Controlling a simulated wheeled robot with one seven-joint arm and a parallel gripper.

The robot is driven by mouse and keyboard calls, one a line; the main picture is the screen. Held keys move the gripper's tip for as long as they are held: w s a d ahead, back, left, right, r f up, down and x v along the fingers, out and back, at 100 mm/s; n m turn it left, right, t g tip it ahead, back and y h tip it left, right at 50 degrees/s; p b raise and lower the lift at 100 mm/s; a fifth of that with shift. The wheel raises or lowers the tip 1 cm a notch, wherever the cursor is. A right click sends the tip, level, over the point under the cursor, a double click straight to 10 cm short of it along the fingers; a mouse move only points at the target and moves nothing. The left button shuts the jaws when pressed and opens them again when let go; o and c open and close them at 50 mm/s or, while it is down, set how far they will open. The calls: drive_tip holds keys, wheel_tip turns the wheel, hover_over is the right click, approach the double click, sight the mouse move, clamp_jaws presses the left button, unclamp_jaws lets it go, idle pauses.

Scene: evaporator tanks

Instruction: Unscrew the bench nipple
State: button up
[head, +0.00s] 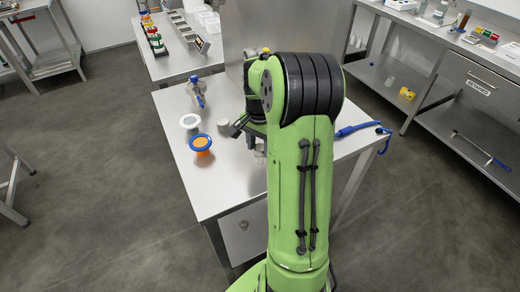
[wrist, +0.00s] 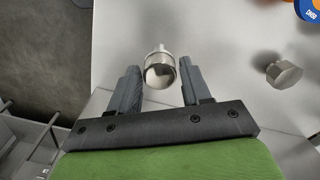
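A shiny steel fitting (wrist: 160,74), which looks like the bench nipple, shows in the wrist view with a rounded body and a narrow stub at its far end. My gripper (wrist: 160,67) is open, with one dark finger on each side of the fitting. A gap shows between the fitting and each finger, so it is not gripped. In the head view my arm hides most of the gripper and the nipple. How the nipple is fixed to the steel bench (head: 225,180) is not visible.
A short steel cap (wrist: 284,74) stands right of the fitting. A blue ring with an orange centre (head: 200,144), a white ring (head: 190,122) and a blue-handled valve (head: 197,91) are on the bench's left. A blue tool (head: 357,128) lies at its right edge.

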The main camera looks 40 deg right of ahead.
drive_tip(key=m, duration=0.7)
drive_tip(key=shift+m, duration=0.3)
drive_tip(key=m, duration=0.3)
drive_tip(key=shift+b, duration=0.35)
drive_tip(key=m, duration=0.4)
clamp_jaws()
drive_tip(key=n, duration=0.3)
drive_tip(key=shift+r+p, duration=0.1)
drive_tip(key=shift+p, duration=0.25)
drive_tip(key=shift+n, duration=0.9)
drive_tip(key=shift+n+p, duration=0.45)
drive_tip(key=shift+n, duration=0.75)
drive_tip(key=n, duration=0.2)
drive_tip(key=shift+n, duration=0.4)
